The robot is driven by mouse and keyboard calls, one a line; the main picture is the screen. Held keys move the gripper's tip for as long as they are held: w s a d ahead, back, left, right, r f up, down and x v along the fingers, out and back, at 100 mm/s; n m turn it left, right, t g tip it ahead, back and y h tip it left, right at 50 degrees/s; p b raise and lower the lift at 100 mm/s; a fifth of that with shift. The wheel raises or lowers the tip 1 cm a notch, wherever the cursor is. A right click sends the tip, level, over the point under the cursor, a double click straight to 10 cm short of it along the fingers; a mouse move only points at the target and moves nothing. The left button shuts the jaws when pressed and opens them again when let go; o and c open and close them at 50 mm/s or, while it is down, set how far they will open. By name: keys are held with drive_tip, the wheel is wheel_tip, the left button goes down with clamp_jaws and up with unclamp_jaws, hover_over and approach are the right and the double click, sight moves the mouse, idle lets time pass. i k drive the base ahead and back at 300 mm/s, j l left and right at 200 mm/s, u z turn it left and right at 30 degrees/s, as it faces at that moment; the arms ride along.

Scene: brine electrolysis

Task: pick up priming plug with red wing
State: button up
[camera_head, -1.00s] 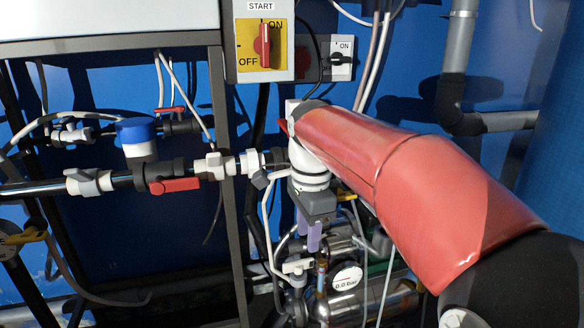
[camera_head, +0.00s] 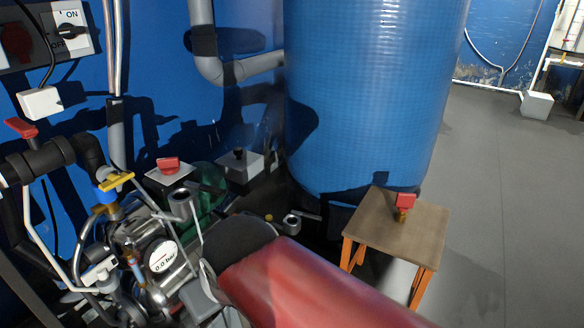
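A small brass plug with a red wing (camera_head: 404,202) stands on the wooden top of a small stool (camera_head: 375,222) at the right, near the blue tank. My red-sleeved arm crosses the bottom of the view, well left of and below the plug. A grey part at the end of my arm, seemingly my gripper's body (camera_head: 203,300), shows at the bottom edge. Nothing touches the plug.
A large blue tank (camera_head: 370,90) stands behind the stool. Pump pipework with a gauge (camera_head: 162,255) and a yellow-handled valve (camera_head: 116,181) crowds the left. A box with a red knob (camera_head: 168,166) stands behind the pump. Grey floor (camera_head: 490,180) is clear at the right.

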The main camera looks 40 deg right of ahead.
sight(404, 202)
drive_tip(key=z, duration=2.25)
drive_tip(key=u, duration=2)
drive_tip(key=z, duration=1.95)
drive_tip(key=i+l+u, duration=0.35)
drive_tip(key=l, duration=0.3)
drive_tip(key=i, duration=0.1)
